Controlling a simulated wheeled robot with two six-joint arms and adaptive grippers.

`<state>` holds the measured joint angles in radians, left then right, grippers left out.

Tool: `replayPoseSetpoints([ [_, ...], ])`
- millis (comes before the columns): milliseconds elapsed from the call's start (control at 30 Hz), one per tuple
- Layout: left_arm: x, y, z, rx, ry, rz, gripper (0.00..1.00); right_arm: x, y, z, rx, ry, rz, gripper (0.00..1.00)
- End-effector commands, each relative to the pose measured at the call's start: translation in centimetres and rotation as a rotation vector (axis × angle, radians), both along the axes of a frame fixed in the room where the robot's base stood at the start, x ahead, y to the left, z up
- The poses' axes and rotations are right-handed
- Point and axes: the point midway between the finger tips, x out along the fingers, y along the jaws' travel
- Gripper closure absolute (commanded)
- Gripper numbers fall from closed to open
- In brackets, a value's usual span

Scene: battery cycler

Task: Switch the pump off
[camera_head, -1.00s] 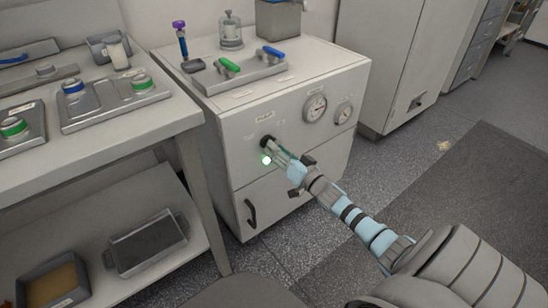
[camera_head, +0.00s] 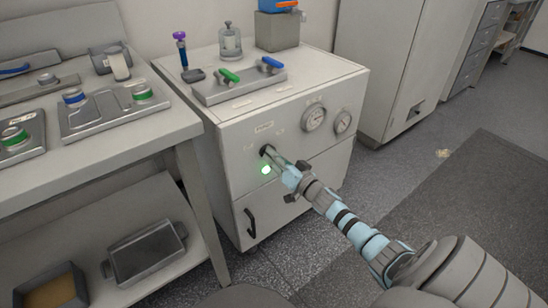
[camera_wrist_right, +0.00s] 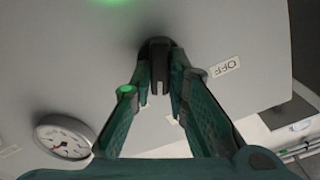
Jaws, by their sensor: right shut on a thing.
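The pump's control is a black knob (camera_head: 266,150) on the front of a white cabinet, below a small label. It shows large in the right wrist view (camera_wrist_right: 158,52). My right gripper (camera_head: 272,155) is shut on the knob, with its fingertips on either side of it in the right wrist view (camera_wrist_right: 160,85). A green lamp (camera_head: 265,170) just below the knob is lit. An "OFF" label (camera_wrist_right: 225,68) lies beside the knob in the right wrist view. The fingers hide part of the knob. My left gripper is not in view.
A cabinet handle (camera_head: 250,222) is below. A tray with green and blue handles (camera_head: 240,88) lies on top. A bench (camera_head: 110,148) stands left.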

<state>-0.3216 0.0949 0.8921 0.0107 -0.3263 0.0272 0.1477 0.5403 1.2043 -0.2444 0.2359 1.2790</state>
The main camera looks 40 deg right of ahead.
Motion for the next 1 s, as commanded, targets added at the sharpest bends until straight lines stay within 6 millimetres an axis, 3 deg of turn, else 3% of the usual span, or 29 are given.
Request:
replayPoseSetpoints([
  [367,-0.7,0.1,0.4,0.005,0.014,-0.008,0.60,0.0,0.0,0.1,-0.181,0.005,0.000,1.00],
  [1000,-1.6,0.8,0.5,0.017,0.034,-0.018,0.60,-0.1,0.2,0.0,-0.764,0.018,-0.001,1.00],
])
